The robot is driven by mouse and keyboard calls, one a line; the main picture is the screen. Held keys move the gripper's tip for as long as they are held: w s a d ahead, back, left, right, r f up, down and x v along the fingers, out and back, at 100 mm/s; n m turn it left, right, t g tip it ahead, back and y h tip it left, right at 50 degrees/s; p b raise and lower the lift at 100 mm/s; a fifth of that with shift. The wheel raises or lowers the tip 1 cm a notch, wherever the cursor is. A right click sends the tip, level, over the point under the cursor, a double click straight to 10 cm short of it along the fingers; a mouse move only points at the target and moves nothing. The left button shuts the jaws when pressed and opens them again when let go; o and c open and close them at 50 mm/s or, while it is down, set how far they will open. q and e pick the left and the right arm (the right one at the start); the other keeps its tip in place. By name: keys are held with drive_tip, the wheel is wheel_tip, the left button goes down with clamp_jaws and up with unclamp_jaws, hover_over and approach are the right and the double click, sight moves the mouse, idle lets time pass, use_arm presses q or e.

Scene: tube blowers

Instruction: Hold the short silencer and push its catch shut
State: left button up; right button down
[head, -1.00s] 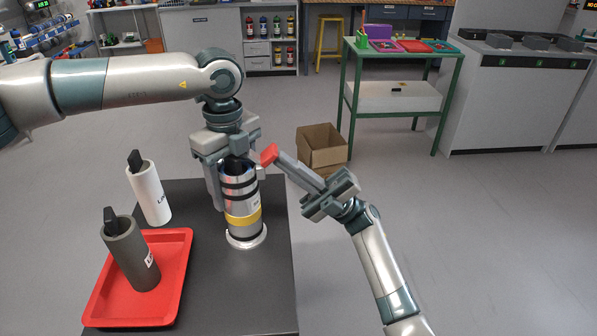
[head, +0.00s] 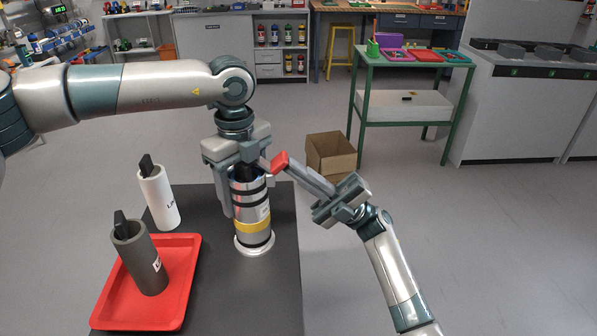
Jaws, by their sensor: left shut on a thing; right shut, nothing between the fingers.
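A silver cylinder with black bands and a yellow band, which I take for the short silencer (head: 251,211), stands upright on a pale round base (head: 254,247) on the dark table. My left gripper (head: 247,180) reaches down from above and is shut on its upper part. The gripper hides most of its top, and I cannot make out the catch. My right gripper (head: 280,161) is shut and empty. Its red tip is just right of the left gripper and the cylinder's top; I cannot tell whether it touches.
A red tray (head: 177,312) on the dark table (head: 243,297) holds a grey cylinder (head: 141,262). A white cylinder (head: 159,199) stands behind it. A cardboard box (head: 331,154) is on the floor behind the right gripper. Open floor lies to the right.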

drive_tip(key=shift+r+h, duration=0.2)
drive_tip(key=shift+h, duration=0.2)
wheel_tip(320, 180, up, 2)
drive_tip(key=h, duration=0.4)
drive_tip(key=shift+r+h, duration=0.2)
drive_tip(key=shift+h, duration=0.2)
drive_tip(key=shift+a, duration=0.15)
drive_tip(key=d, duration=1.4)
drive_tip(key=shift+w+f, duration=0.15)
drive_tip(key=shift+w, duration=0.25)
use_arm(q)
drive_tip(key=o, duration=1.5)
